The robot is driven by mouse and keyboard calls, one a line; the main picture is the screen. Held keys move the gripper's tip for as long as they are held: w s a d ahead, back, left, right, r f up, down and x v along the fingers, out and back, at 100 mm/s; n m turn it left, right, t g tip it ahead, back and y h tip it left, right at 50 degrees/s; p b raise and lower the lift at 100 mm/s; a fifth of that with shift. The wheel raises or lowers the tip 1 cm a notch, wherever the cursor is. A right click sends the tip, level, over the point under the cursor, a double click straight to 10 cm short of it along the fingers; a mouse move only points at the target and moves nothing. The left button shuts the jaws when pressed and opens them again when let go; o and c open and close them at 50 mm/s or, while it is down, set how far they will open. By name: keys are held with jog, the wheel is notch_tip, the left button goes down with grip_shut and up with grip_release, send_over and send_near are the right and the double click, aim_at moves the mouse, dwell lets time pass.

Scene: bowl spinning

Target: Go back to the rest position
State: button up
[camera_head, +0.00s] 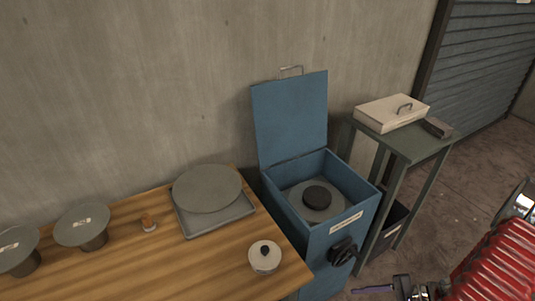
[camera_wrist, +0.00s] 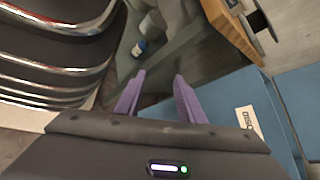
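My gripper (camera_head: 372,289) shows at the bottom right of the head view, in front of the blue box and low to its right. In the wrist view its two purple fingers (camera_wrist: 157,88) stand apart with nothing between them. The blue box (camera_head: 345,222) has its hinged lid (camera_head: 290,118) standing up. Inside it lies a grey disc (camera_head: 296,204) with a black round piece (camera_head: 317,196) on top. A black knob (camera_head: 343,251) is on its front. The blue box with its label (camera_wrist: 248,120) also shows at the right of the wrist view.
The wooden table (camera_head: 190,262) carries a grey round plate on a tray (camera_head: 218,220), a lidded pot (camera_head: 265,262) and two grey flat-topped stands (camera_head: 84,226) (camera_head: 18,243). A green stand (camera_head: 412,147) with a cream lidded box (camera_head: 391,113) is right of the blue box.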

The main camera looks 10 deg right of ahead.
jog(key=a+r+n+g+h, duration=0.3)
jog(key=r+n+h, duration=0.15)
jog(key=r, duration=0.65)
jog(key=a+r+n+g+h, duration=0.25)
jog(key=a+r+h, duration=0.2)
jog(key=r, duration=0.65)
jog(key=a+r+n+t+h, duration=0.2)
jog(key=a+r+n+t, duration=0.4)
jog(key=a+r, duration=0.6)
notch_tip(320, 180, up, 4)
jog(key=shift+a+f+n, duration=0.25)
jog(key=shift+n, duration=0.65)
jog(key=shift+w+t, duration=0.1)
jog(key=shift+t, duration=0.15)
jog(key=shift+c, duration=0.3)
